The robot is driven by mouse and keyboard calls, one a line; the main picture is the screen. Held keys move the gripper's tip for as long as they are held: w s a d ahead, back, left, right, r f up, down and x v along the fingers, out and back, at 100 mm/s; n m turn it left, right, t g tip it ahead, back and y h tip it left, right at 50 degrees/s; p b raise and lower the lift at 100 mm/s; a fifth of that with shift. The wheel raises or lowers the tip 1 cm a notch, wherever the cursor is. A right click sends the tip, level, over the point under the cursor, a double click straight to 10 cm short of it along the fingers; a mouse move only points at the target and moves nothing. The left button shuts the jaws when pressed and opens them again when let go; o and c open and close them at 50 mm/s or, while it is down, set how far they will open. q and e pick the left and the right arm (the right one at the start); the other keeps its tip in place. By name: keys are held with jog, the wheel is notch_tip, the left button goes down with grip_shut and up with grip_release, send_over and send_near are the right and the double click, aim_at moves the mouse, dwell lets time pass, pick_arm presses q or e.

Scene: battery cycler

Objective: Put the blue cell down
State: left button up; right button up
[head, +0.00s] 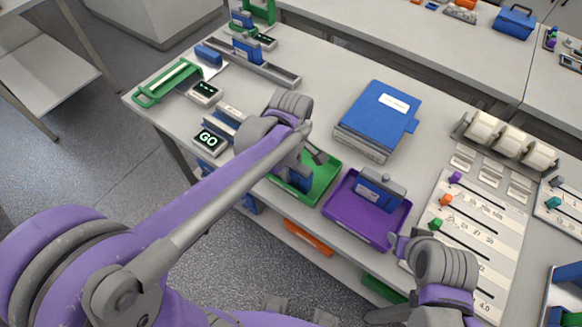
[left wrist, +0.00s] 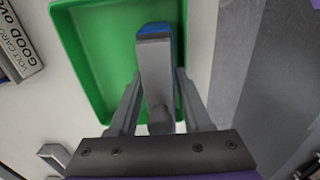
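My left gripper (head: 303,160) is over the green tray (head: 322,182), pointing down. A blue cell (head: 297,178) with a grey top is between its fingers, partly hidden by the arm in the head view. In the left wrist view the fingers (left wrist: 159,75) close on both sides of the cell's grey top (left wrist: 154,62), and the green tray (left wrist: 75,50) lies below. I cannot tell whether the cell touches the tray floor. My right gripper (head: 398,245) is at the purple tray's front right corner; its finger opening is not clear.
The purple tray (head: 345,222) holds another blue cell (head: 377,190) standing up. A blue binder (head: 378,115) lies behind the trays. A board with coloured pegs (head: 480,235) is at right.

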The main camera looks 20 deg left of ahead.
jog(key=shift+w, duration=0.1)
pick_arm(q)
jog(key=shift+s, duration=0.1)
dwell(0.4)
jog(key=shift+r, duration=0.3)
pick_arm(e)
jog(key=shift+w+r, duration=0.1)
jog(key=shift+r, duration=0.15)
pick_arm(q)
notch_tip(320, 180, up, 11)
jog(key=shift+f+p, duration=0.2)
jog(key=shift+p, duration=0.3)
pick_arm(e)
jog(key=shift+w+r, duration=0.2)
jog(key=shift+r, duration=0.35)
pick_arm(q)
jog(key=shift+s+a+r, duration=0.1)
jog(key=shift+r, duration=0.4)
jog(key=s+a+f+m+t, duration=0.5)
jog(key=s+f+m, duration=0.4)
jog(key=m, duration=0.5)
jog(key=shift+s+a+f+t, duration=0.15)
jog(key=shift+s+a+t, duration=0.3)
jog(key=shift+s, duration=0.35)
